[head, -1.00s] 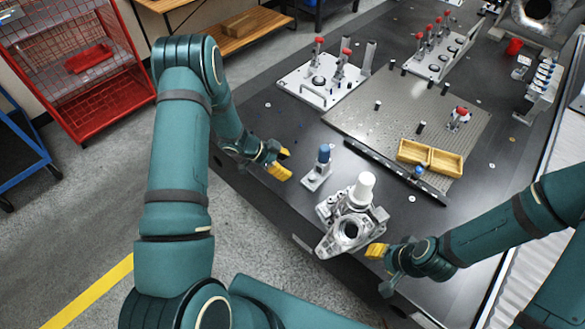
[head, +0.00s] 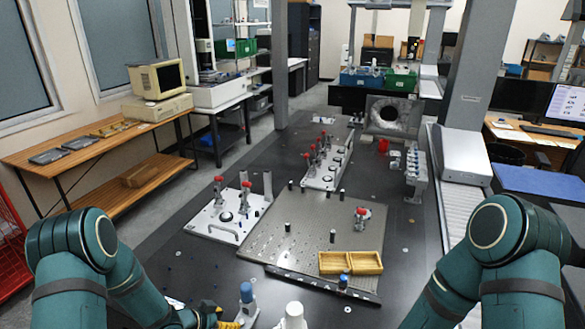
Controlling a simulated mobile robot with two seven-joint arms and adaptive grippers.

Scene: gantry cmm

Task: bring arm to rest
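My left arm comes in at the lower left, and its yellow-tipped gripper (head: 228,323) shows only in part at the bottom edge, just left of a blue-topped post fixture (head: 247,302). Whether its fingers are open or shut cannot be told. My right arm is bent at the lower right, and its gripper is below the picture, out of view. The top of a white cylinder (head: 293,315) shows at the bottom edge. The casting seen under it earlier is out of the picture.
A perforated metal plate (head: 295,232) lies on the dark table with a yellow two-part tray (head: 350,263) at its near edge. Red-knobbed clamp fixtures (head: 228,213) stand behind. A wooden bench (head: 85,150) is at the left and a roller conveyor (head: 448,185) at the right.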

